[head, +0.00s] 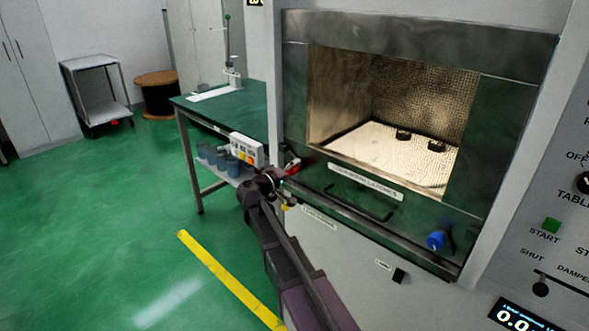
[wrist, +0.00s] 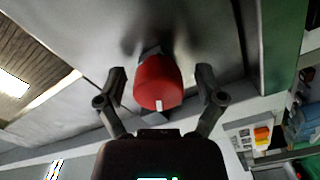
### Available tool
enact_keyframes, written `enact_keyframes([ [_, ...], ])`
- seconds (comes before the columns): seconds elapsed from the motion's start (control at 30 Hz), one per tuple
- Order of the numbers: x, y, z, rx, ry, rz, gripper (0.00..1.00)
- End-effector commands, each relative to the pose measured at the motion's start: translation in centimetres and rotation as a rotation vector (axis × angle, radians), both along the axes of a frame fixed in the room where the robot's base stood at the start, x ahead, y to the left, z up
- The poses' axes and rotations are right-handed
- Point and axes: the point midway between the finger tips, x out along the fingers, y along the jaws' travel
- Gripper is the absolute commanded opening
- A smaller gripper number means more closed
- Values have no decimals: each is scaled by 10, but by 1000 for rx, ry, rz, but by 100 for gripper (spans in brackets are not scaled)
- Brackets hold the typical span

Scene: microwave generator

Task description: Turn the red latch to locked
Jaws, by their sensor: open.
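The red latch (wrist: 158,82) is a rounded red knob with a short white mark on its near edge, mounted on a grey metal panel. In the wrist view it sits between the two fingers of my gripper (wrist: 160,88). The fingers are open, one on each side, with a gap visible to the knob on both sides. In the head view the red latch (head: 292,166) shows as a small red patch at the left edge of the cabinet front, just above my gripper (head: 275,178), which partly hides it.
The cabinet's lit chamber (head: 390,120) holds two dark round items. A blue knob (head: 436,240) is at the lower right of its front. A green-topped table (head: 220,108) with a white box (head: 247,149) and blue cups stands close on the left. Green floor is clear at left.

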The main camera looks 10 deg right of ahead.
Motion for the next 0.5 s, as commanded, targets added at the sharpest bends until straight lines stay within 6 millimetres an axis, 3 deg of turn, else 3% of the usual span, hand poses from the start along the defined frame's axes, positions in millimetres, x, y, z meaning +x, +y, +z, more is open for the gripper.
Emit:
enact_keyframes([
  [0.5,-7,9,0,-2,0,0,88],
])
